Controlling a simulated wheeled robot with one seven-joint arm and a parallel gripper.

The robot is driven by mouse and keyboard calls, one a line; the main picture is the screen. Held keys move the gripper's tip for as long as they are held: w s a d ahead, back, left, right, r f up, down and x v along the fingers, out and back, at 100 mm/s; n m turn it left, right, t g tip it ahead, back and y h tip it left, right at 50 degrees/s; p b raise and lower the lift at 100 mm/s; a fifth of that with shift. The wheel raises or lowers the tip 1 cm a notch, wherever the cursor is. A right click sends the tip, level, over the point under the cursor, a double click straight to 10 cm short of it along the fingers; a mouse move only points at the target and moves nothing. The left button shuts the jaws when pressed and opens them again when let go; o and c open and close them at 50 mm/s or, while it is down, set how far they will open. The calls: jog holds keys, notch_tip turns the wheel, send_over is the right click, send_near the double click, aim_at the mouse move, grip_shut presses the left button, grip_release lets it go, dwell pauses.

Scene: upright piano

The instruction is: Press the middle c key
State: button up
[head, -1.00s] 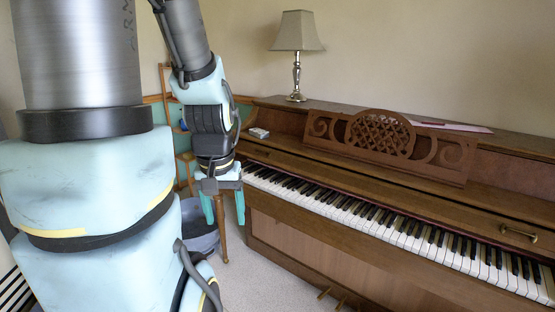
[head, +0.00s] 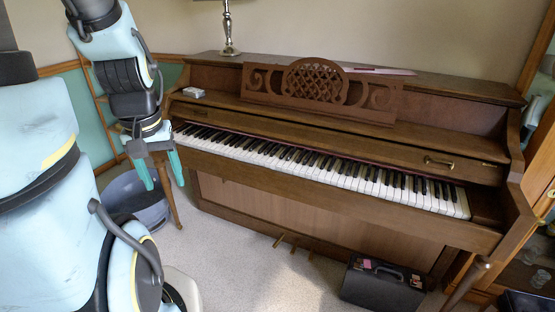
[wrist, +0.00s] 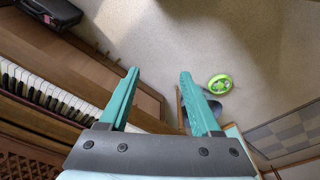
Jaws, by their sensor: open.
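The upright piano's keyboard (head: 320,168) runs across the middle of the head view, a long row of white and black keys. Middle c carries no mark that I can make out; it lies somewhere near the middle of the row. My gripper (head: 164,172) is at the left end of the piano, in front of the lowest keys, pointing down. Its two teal fingers are apart and empty. In the wrist view the gripper (wrist: 160,88) hangs over the floor, and part of the keyboard (wrist: 55,97) shows to its left. No finger touches a key.
A bin (head: 138,200) stands on the floor below my gripper. A black case (head: 384,284) lies on the floor at the piano's right front. A lamp (head: 229,35) and a music stand (head: 318,84) are on the piano. A green round object (wrist: 220,83) is on the floor.

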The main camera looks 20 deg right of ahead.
grip_shut()
dwell(1.4)
